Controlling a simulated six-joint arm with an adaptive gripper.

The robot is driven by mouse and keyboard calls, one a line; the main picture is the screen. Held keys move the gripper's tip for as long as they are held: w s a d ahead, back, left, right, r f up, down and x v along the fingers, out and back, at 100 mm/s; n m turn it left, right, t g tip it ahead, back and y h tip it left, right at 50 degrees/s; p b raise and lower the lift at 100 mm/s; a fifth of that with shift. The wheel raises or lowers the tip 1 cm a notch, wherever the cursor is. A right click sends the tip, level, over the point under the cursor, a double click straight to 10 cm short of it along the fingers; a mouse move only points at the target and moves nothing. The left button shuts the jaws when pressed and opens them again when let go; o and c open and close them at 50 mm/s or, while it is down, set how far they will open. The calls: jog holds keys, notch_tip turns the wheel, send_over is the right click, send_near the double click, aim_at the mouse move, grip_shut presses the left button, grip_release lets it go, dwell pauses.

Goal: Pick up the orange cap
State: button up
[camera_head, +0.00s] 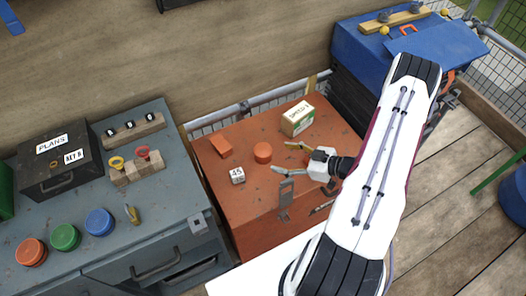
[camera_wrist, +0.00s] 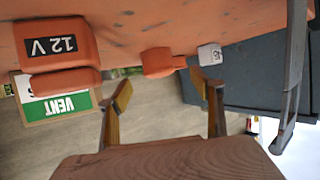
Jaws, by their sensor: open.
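An orange round cap (camera_head: 263,152) stands on the lid of the orange chest (camera_head: 240,205) in the head view. In the wrist view, an orange rounded piece (camera_wrist: 157,62) that looks like this cap shows just beyond the fingertips, between them. My gripper (camera_head: 283,157) is open and empty, right of the cap and apart from it. Its fingers point left toward it; they also show spread in the wrist view (camera_wrist: 163,88). Another orange round cap (camera_head: 31,252) lies on the grey cabinet at the far left, beside green (camera_head: 65,237) and blue (camera_head: 99,222) ones.
A small white cube marked 45 (camera_head: 237,175), an orange block (camera_head: 221,146) and a green-and-white box (camera_head: 298,118) stand around the cap on the chest. The wrist view shows an orange block marked 12 V (camera_wrist: 62,50). The chest's front latch (camera_head: 286,193) is below my gripper.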

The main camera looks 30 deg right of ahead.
aim_at(271, 153)
jog(key=shift+a, duration=0.1)
dwell(0.4)
jog(key=shift+x, duration=0.8)
jog(key=shift+w+a+f, duration=0.2)
jog(key=shift+w, duration=0.15)
jog(key=shift+w, duration=0.1)
jog(key=shift+x, duration=2.55)
jog(key=shift+w+d+r, duration=0.1)
jog(key=shift+d+r, duration=0.05)
jog(key=c, duration=1.2)
